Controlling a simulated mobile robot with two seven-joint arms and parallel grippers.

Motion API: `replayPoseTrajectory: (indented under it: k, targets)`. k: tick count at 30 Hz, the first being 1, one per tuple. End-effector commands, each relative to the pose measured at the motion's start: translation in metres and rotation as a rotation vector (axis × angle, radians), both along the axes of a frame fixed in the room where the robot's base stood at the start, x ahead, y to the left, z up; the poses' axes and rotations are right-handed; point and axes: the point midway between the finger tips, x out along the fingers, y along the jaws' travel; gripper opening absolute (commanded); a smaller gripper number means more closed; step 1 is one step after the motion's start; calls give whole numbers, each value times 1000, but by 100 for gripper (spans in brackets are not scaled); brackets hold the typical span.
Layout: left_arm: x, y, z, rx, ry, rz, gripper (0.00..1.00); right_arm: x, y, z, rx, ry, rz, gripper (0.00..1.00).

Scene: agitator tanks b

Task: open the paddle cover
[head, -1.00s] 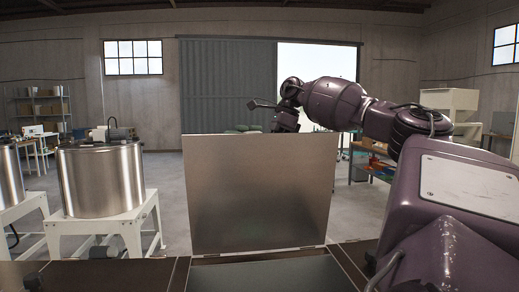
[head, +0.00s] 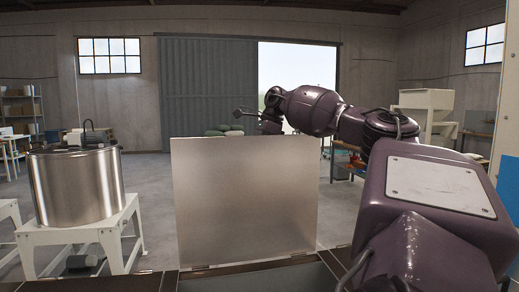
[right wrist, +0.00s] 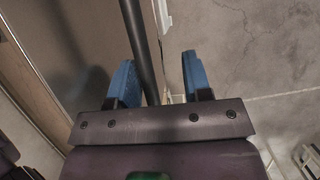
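The paddle cover (head: 245,200) is a flat metal panel, standing near upright on its bottom edge in the middle of the head view. My right arm reaches past its right side, and the right gripper (head: 245,115) is just above and behind its top edge, partly hidden. In the right wrist view the two blue fingers of this gripper (right wrist: 159,70) are apart. A dark bar (right wrist: 138,40), apparently a handle, runs between them, close to the left finger, with a gap to the right finger. The cover's brown-grey face (right wrist: 85,40) lies to the left. My left gripper is out of view.
A dark framed surface (head: 225,280) lies at the cover's foot, with a darker recessed area (head: 285,278) in front. A steel tank (head: 75,187) on a white stand (head: 110,235) is to the left. Open floor lies behind the cover.

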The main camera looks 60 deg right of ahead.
Motion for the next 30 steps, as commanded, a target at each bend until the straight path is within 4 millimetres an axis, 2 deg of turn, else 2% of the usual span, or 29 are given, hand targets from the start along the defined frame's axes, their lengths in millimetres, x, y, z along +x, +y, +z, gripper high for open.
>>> replayPoseTrajectory:
  k: [1,30]
  targets:
    - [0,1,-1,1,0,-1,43,1,0,-8,5,9,0,41]
    - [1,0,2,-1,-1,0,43,-1,-1,8,4,-5,3,41]
